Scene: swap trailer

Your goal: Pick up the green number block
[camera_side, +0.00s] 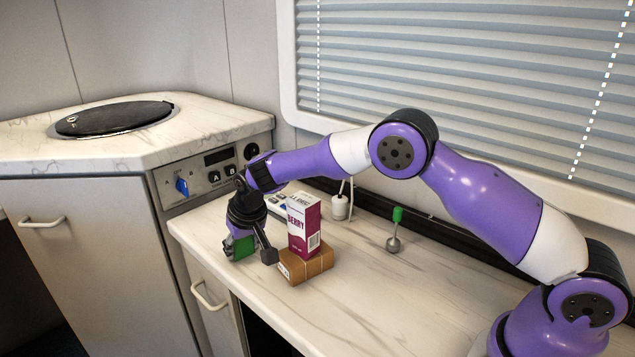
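The green block (243,247) stands on the counter near its front left edge, partly hidden by my gripper. No number can be read on it from here. My gripper (250,253) points down over the block, with one dark finger at the block's left side and the other spread out to the right. The fingers look open, with a gap between the block and the right finger. I cannot tell whether the left finger touches the block.
A brown cardboard box (308,266) with a berry carton (304,225) on top stands close right of my gripper. Behind are a white charger (339,206) and a flat item (277,203). A green-handled tool (396,229) stands farther right. The counter (400,285) is clear at front right.

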